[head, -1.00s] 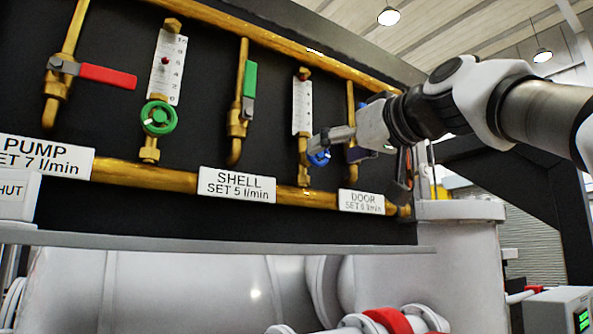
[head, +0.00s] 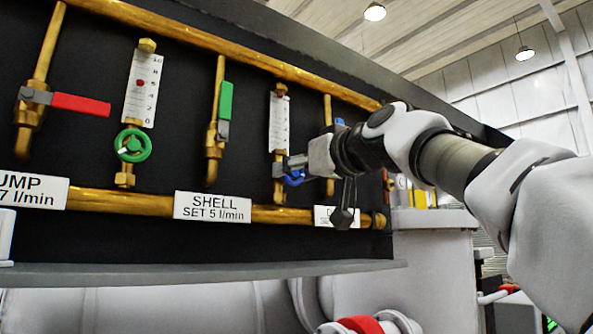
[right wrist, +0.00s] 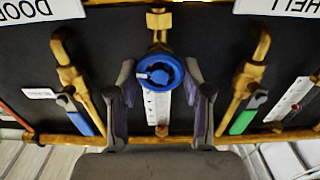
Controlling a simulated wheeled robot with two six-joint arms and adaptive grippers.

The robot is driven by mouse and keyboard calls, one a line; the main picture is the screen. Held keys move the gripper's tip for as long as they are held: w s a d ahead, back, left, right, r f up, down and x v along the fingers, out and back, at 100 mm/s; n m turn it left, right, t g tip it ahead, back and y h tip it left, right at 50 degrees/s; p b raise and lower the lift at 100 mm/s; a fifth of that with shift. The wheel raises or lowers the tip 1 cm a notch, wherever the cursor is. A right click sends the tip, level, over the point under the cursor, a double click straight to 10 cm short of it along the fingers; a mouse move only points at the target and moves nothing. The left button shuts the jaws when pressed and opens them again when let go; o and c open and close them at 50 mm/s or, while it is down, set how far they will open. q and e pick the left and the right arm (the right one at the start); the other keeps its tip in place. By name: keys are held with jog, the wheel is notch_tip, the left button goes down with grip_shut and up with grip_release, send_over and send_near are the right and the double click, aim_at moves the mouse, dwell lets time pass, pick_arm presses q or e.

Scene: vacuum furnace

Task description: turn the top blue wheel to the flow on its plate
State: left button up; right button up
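The blue wheel (head: 293,179) sits on a brass valve below a white flow scale (head: 279,122), partly hidden by my right gripper. In the right wrist view, which is upside down, the blue wheel (right wrist: 159,72) lies between the two fingers. The SHELL plate (head: 212,206) reads SET 5 l/min. The scale reading is too small to tell. My left gripper is out of view.
A green wheel (head: 132,145) with its own scale (head: 140,90) is to the left. A red lever (head: 80,104) and a green lever (head: 225,101) flank it. Brass pipes (head: 140,202) run along the black panel. A grey ledge (head: 200,272) juts out below.

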jog(key=shift+m, duration=0.5)
jog(key=m+p, duration=0.4)
jog(key=m, duration=1.5)
jog(key=shift+r+p, duration=0.15)
jog(key=shift+p, duration=0.25)
jog(key=shift+m, duration=0.3)
